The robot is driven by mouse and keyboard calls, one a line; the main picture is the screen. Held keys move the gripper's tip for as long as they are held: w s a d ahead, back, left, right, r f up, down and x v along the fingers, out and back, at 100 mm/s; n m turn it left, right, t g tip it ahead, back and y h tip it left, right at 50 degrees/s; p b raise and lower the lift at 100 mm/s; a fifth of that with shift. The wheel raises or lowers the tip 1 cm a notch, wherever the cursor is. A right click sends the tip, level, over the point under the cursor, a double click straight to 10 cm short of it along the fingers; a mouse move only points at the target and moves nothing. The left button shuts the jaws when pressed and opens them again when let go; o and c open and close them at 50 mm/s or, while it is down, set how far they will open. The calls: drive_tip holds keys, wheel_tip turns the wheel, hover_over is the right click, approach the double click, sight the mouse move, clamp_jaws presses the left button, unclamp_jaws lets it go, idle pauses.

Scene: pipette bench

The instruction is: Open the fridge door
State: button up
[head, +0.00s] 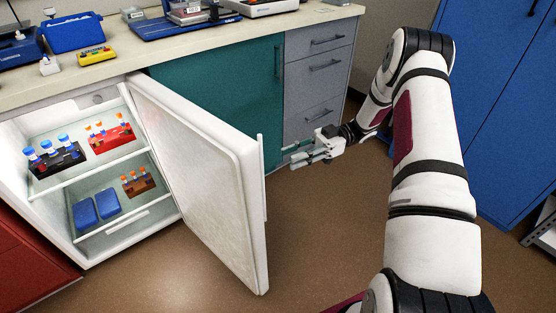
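The fridge (85,250) stands under the bench at the left. Its white door (200,185) is swung open to the right, and the lit inside shows. A long handle (263,180) runs along the door's free edge, on the outer side. My gripper (290,158) is to the right of the door edge, apart from the handle by a small gap in the picture. Its fingers point left towards the door. The fingers appear parted with nothing between them, though they are small in the view.
Inside the fridge are a black rack (57,160), a red rack (111,137), a brown rack (138,182) and blue boxes (107,203). A teal cabinet (225,90) and grey drawers (318,85) stand behind the door.

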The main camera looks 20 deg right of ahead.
drive_tip(key=shift+w+d, duration=0.1)
drive_tip(key=shift+d, duration=0.95)
